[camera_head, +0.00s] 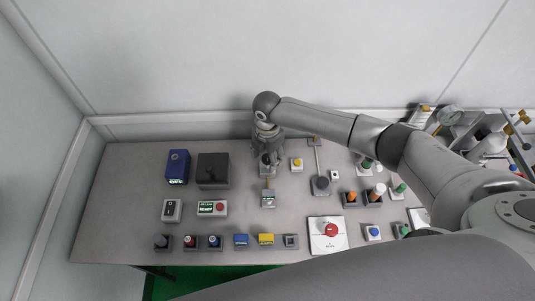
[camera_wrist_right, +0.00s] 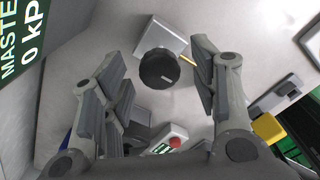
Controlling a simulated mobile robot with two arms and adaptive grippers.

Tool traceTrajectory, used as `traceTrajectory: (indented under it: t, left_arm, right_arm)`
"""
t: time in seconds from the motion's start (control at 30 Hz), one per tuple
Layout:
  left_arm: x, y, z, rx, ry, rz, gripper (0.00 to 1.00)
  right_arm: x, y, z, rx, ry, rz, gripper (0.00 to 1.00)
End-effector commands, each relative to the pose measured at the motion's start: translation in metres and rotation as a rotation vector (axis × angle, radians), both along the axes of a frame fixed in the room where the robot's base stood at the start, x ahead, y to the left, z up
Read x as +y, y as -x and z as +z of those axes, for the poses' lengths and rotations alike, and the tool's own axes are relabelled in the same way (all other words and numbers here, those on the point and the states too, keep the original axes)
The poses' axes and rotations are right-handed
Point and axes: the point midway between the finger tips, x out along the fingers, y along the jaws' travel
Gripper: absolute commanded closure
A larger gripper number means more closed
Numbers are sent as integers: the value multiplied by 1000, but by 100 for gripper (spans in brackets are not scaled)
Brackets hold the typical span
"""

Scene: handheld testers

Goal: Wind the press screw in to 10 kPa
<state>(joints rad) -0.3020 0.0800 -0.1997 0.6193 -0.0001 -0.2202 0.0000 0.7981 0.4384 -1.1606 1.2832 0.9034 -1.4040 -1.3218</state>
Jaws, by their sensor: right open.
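The press knob (camera_wrist_right: 158,70), a dark round cap with a small light mark, sits on a grey block (camera_wrist_right: 160,37) in the right wrist view. The knob lies between the two open fingers of my right gripper (camera_wrist_right: 157,80), with a gap on each side. In the head view my right gripper (camera_head: 267,160) hangs over the press and hides most of it. My left gripper is not seen.
A blue device (camera_head: 177,166) and a dark box (camera_head: 213,170) stand left of the press. A box with a red button (camera_head: 219,208) is nearer. A yellow-button box (camera_head: 296,164) is close on the right. Several small units line the front edge.

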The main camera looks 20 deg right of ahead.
Motion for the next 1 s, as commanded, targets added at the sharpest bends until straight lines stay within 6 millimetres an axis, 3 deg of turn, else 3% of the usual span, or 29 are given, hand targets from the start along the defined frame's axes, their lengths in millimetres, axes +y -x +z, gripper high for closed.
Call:
traceTrajectory:
  t: [0.07,0.43,0.77,1.0]
  left_arm:
    - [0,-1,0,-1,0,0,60]
    - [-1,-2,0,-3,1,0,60]
    - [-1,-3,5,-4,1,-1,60]
    - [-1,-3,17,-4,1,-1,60]
  right_arm:
    - [0,0,0,0,0,0,45]
    - [0,0,0,1,0,0,92]
    - [0,0,2,1,0,-47,93]
    - [1,0,3,2,-1,-194,93]
